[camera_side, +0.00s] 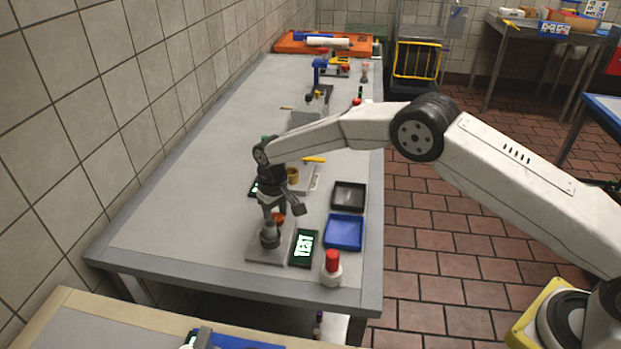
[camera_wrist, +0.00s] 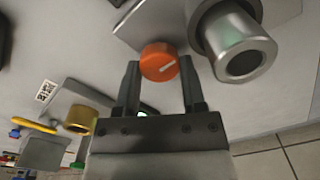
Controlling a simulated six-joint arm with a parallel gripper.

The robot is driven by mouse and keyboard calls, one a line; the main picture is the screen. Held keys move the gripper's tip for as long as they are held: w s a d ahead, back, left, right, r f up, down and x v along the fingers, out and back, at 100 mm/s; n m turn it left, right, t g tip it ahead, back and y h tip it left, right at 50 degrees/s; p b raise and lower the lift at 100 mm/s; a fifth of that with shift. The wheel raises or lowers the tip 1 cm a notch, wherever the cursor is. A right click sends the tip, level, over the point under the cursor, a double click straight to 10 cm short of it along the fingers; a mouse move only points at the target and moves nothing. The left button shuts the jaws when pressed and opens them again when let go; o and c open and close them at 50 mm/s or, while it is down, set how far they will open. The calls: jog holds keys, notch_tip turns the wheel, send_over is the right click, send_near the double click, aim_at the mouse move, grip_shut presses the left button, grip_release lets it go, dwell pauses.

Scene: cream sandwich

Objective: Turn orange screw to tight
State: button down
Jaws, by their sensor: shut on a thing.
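The orange screw (camera_wrist: 158,62) is a round orange cap with a pale line on its face, seen in the wrist view. It also shows in the side view (camera_side: 278,218) just under my gripper (camera_side: 274,212). In the wrist view my gripper (camera_wrist: 160,80) has its two dark fingers on either side of the screw, closed on it. The screw sits on a grey metal base (camera_side: 257,254), beside a grey metal cylinder (camera_wrist: 240,45). The pale line on the cap slants up to the right. Whether the screw is tight cannot be told.
A dark panel reading TEST (camera_side: 303,248) lies right of the base. A blue tray (camera_side: 344,232), a black tray (camera_side: 348,196) and a red-capped white bottle (camera_side: 332,268) stand along the right table edge. A brass ring (camera_wrist: 80,119) and yellow tool (camera_wrist: 34,125) lie nearby.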

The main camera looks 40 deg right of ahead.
jog(key=shift+m, duration=0.3)
jog(key=m, duration=0.4)
jog(key=shift+d, duration=0.1)
jog(key=m, duration=0.4)
jog(key=shift+m, duration=0.4)
jog(key=m, duration=0.4)
jog(key=shift+d+m, duration=0.1)
jog(key=shift+m, duration=0.2)
jog(key=shift+s+m, duration=0.1)
jog(key=shift+m, duration=1.9)
jog(key=shift+c, duration=0.9)
grip_release()
